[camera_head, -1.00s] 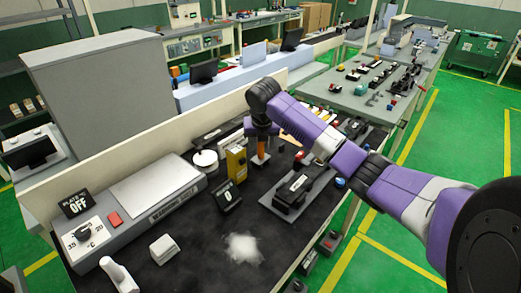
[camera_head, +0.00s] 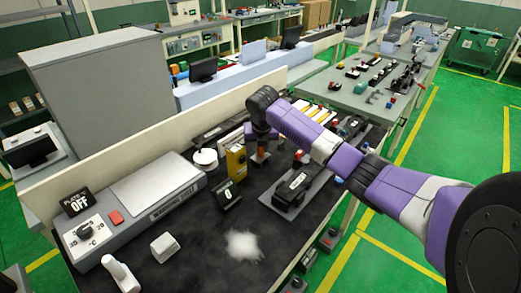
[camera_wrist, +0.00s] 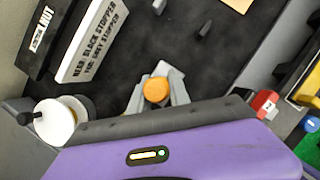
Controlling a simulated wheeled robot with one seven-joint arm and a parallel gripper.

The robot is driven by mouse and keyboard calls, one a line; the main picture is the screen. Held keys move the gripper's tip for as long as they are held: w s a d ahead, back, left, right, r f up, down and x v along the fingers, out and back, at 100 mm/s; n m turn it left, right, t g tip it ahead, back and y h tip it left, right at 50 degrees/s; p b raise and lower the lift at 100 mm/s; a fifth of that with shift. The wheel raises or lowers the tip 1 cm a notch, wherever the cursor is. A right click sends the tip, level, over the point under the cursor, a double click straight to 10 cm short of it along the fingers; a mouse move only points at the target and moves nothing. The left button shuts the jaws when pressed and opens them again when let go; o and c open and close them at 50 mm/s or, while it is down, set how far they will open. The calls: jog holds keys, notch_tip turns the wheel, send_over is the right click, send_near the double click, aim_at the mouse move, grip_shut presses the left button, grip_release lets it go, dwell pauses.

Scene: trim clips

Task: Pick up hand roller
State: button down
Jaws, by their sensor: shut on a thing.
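The hand roller appears as an orange-topped tool; its round orange end (camera_wrist: 156,90) shows between the grey fingers of my gripper (camera_wrist: 158,97) in the wrist view. My gripper (camera_head: 261,151) is shut on it.
The yellow box (camera_head: 236,163) and a small black display (camera_head: 227,194) stand close by. A white round piece (camera_head: 205,160) lies to the left. A black device on a grey plate (camera_head: 292,190) is to the right. The front worktop is mostly clear around a whitish patch (camera_head: 243,245).

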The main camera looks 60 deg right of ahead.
jog(key=shift+r, duration=0.2)
notch_tip(320, 180, up, 20)
jog(key=b, duration=0.2)
dwell(0.3)
jog(key=shift+f, duration=0.1)
jog(key=c, duration=2)
grip_release()
grip_shut()
jog(key=shift+f+b, duration=0.1)
jog(key=shift+b, duration=0.2)
